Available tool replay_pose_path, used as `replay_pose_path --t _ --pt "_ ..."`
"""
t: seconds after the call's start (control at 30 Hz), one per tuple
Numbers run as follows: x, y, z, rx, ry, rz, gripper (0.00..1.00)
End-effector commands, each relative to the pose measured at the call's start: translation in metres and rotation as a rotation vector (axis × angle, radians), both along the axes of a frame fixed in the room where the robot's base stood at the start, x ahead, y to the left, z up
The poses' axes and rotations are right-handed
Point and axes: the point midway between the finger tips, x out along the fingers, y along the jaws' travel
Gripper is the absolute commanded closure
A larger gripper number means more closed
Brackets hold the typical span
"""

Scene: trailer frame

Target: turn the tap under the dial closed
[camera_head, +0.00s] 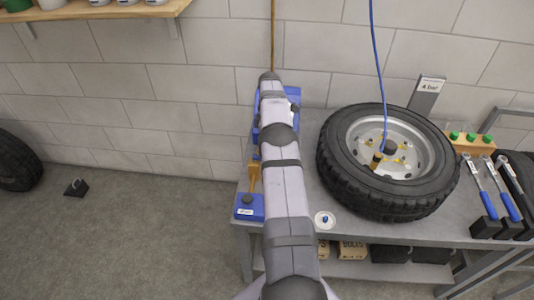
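My arm rises from the bottom middle and covers the left part of the bench. Its far visible end is a dark joint by the wall. My gripper does not show; it is hidden behind the arm or out of frame. I cannot make out the dial or the tap. Blue equipment (293,93) shows in pieces on both sides of my arm. A yellow-brown part (254,172) runs down its left side to a blue base (246,209) with a dark knob and a white label. Whether these belong to the dial and tap, I cannot tell.
A wheel with a tyre (338,172) lies on the grey bench (400,231), a blue hose (376,50) hanging to its hub. A "4 bar" sign (430,86) stands behind. A small white dish (318,221) and blue-handled tools (482,190) are at the front and right.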

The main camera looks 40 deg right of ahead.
Motion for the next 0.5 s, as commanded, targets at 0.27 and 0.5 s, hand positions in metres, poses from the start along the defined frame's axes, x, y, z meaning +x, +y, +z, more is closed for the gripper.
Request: replay_pose_path --t 0.27,0.5 --pt "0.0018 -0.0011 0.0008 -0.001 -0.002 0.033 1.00" --pt "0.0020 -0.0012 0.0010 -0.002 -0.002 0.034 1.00"
